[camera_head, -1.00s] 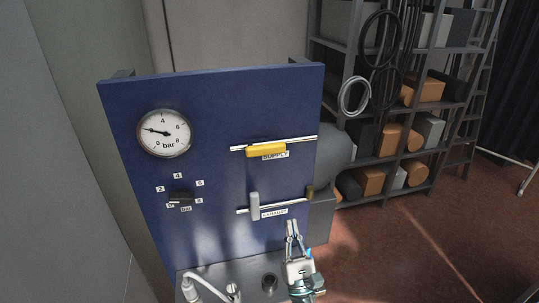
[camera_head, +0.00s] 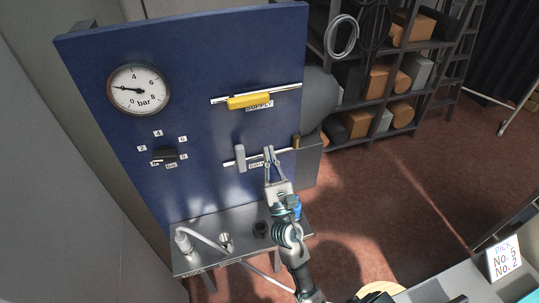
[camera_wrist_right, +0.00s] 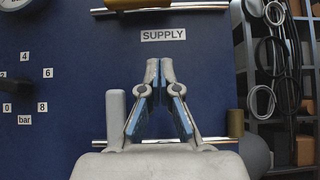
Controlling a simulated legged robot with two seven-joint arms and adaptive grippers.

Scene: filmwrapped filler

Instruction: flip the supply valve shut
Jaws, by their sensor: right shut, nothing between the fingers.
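The supply valve's yellow handle (camera_head: 248,101) lies along its horizontal silver pipe on the blue panel, above the SUPPLY label. Part of it shows at the top edge of the right wrist view (camera_wrist_right: 140,4). My right gripper (camera_head: 268,151) is shut and empty, fingertips pointing up, below the supply valve and in front of the exhaust pipe. In the wrist view its fingertips (camera_wrist_right: 161,66) meet below the SUPPLY label (camera_wrist_right: 163,35), apart from the yellow handle. My left gripper is not in view.
The exhaust valve's grey handle (camera_head: 240,158) stands upright across its pipe, just left of my gripper. A pressure gauge (camera_head: 139,90) and a black knob (camera_head: 165,155) are on the panel's left. A metal ledge (camera_head: 205,262) with fittings and a white hose sits below. Shelves stand behind right.

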